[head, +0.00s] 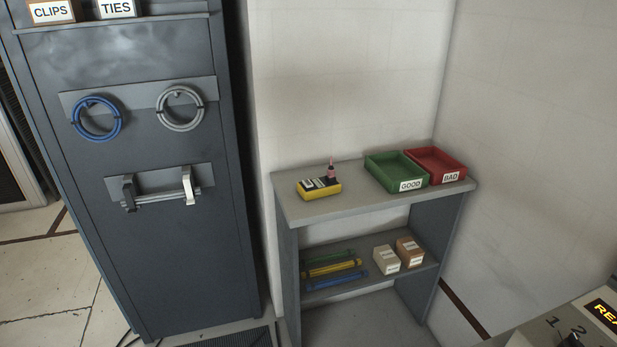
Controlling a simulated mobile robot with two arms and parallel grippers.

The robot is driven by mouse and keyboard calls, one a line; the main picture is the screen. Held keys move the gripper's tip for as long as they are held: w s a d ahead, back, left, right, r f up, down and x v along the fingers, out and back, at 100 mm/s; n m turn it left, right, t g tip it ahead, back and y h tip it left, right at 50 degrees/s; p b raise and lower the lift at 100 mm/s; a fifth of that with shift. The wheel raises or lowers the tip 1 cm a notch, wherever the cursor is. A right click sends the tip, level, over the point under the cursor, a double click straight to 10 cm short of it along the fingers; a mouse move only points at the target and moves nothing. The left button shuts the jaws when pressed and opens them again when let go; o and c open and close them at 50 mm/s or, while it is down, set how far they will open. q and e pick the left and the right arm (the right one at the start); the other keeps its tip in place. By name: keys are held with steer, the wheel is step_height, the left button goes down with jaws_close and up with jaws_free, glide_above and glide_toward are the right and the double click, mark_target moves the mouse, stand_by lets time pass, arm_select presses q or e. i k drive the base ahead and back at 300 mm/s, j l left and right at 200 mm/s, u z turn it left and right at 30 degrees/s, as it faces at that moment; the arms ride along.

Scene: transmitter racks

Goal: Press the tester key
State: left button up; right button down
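No part is plainly marked as the tester or its key. At the bottom right corner, a pale panel (540,334) carries the numbers 1 and 2 and a small dark part like a knob or lever (572,340). A black display (606,312) on it shows yellow letters starting "REA"; the picture edge cuts off the rest. A small yellow box (320,193) with a black and white top lies on the grey shelf unit (345,208); I cannot tell what it is. Neither of my grippers is in view.
Coloured rods and small boxes (386,259) lie below. A dark cabinet (185,250) with hung cable coils (97,118) stands left.

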mark_target(307, 184)
steer(key=i+j+z, duration=0.2)
steer(key=i+j, duration=0.2)
steer(key=j, duration=0.2)
steer(key=i+j+z, duration=0.2)
steer(key=i+j, duration=0.15)
steer(key=j, duration=0.25)
steer(key=i+j+z, duration=0.1)
steer(key=j, duration=0.25)
steer(key=i+j+z, duration=0.1)
steer(key=i+j, duration=0.15)
steer(key=i+j+z, duration=0.1)
steer(key=j, duration=0.4)
